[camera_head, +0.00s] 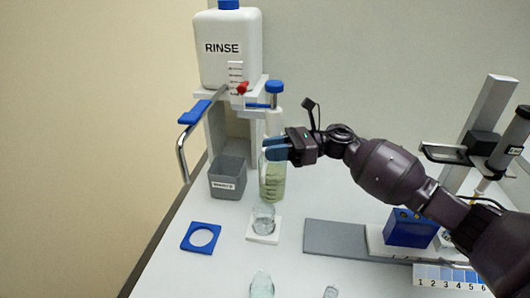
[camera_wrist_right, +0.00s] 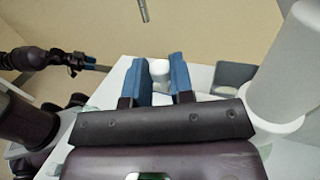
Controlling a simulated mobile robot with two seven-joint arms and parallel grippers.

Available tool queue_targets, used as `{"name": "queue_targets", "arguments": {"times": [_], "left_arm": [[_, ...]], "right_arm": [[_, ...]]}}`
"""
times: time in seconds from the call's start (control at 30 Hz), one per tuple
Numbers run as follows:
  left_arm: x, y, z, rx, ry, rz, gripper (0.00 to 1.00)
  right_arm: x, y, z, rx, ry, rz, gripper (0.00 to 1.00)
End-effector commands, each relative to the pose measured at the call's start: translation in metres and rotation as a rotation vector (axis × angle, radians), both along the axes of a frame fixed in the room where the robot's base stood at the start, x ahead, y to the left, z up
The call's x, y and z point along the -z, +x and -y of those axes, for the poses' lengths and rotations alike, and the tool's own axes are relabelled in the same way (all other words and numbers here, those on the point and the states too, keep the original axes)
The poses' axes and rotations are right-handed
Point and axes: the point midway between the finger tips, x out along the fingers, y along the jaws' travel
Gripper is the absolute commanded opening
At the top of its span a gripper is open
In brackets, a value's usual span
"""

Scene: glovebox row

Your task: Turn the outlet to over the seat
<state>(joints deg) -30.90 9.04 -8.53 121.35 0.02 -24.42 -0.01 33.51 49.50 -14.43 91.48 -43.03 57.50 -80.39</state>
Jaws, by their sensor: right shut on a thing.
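The dispenser (camera_head: 275,122) has a white column with a blue cap and stands on a bottle of greenish liquid (camera_head: 272,184) at the back. My right gripper (camera_head: 277,150) is in front of it, its blue fingers shut on the dispenser's outlet. In the right wrist view a small white piece of the outlet (camera_wrist_right: 159,70) shows between the fingers; the rest is hidden. The seat, a white square plate (camera_head: 273,238), stands in front of the bottle with a glass beaker (camera_head: 264,217) on it. My left gripper (camera_wrist_right: 97,67) shows small in the right wrist view; its opening is unclear.
The RINSE tank (camera_head: 228,50) with red tap, a metal spout with blue lever (camera_head: 195,112) and a grey waste box (camera_head: 227,178) are at back left. A blue holed plate (camera_head: 190,246), a grey mat (camera_head: 335,238) and glassware (camera_head: 262,285) are in front.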

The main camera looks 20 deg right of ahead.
Motion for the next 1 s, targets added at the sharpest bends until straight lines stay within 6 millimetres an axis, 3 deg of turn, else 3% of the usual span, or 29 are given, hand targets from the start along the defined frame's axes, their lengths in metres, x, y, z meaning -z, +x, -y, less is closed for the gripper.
{"name": "queue_targets", "arguments": {"times": [0.57, 0.6, 0.73, 1.0], "left_arm": [[-0.0003, 0.0066, 0.0007, 0.000, -0.003, 0.012, 0.43], [0.0003, 0.0063, 0.0009, -0.002, -0.003, 0.011, 0.43], [0.0021, 0.0046, 0.0013, -0.006, -0.006, 0.006, 0.43], [0.0058, -0.0022, 0.0003, -0.011, -0.006, -0.009, 0.43]], "right_arm": [[-0.0007, -0.0015, 0.0030, -0.033, 0.000, 0.001, 0.00], [-0.0007, -0.0015, 0.0030, -0.033, 0.000, 0.001, 0.25], [-0.0007, -0.0015, 0.0030, -0.032, 0.000, 0.001, 0.45], [-0.0004, -0.0013, 0.0029, -0.032, 0.000, 0.001, 0.47]]}}
